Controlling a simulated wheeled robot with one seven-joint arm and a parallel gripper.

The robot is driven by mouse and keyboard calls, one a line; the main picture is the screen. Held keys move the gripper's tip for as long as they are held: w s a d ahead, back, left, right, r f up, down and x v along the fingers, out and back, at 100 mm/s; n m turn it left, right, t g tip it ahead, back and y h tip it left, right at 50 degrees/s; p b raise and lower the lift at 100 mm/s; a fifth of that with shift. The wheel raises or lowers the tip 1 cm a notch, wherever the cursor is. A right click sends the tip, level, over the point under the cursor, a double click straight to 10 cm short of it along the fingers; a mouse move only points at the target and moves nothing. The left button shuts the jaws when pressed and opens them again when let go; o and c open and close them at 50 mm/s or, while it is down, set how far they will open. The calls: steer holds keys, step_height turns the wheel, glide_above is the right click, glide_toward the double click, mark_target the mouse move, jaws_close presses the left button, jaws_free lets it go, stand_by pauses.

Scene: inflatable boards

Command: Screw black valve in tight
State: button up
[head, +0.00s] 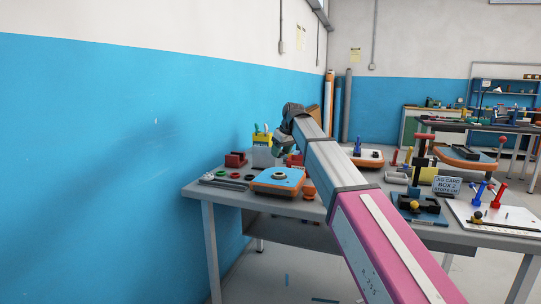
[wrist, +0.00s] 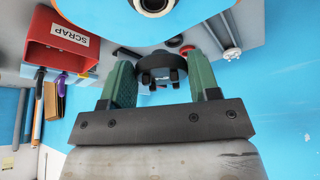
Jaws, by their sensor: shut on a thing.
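My gripper (wrist: 160,78) has two green fingers and is shut on the black valve (wrist: 162,66), a dark ring-shaped part with prongs. The valve is clear of the table in the wrist view. In the head view my gripper (head: 281,144) is above the back of the table, and the valve cannot be made out there. The orange and blue inflatable board piece (head: 262,186) lies on the table in front of my gripper. It has a round dark-centred port on top, which also shows at the top edge of the wrist view, apart from the valve.
A red SCRAP bin (wrist: 62,42) stands beside my gripper. Small rings (head: 220,173) and grey rods (head: 222,184) lie at the table's left end. An orange cup (head: 309,192) stands right of the board. A black clamp fixture (head: 418,207) and a white tray (head: 490,214) are further right. A blue wall borders the left.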

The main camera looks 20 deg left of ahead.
steer(key=shift+d, duration=0.15)
steer(key=shift+f, duration=0.1)
glide_above(281, 178)
steer(key=w, duration=0.1)
steer(key=shift+w+f, duration=0.1)
steer(key=shift+f, duration=2.7)
steer(key=shift+f, duration=1.1)
steer(key=o, duration=1)
steer(key=shift+r, duration=0.1)
steer(key=v, duration=1)
steer(key=shift+r, duration=0.3)
steer(key=shift+d, duration=0.1)
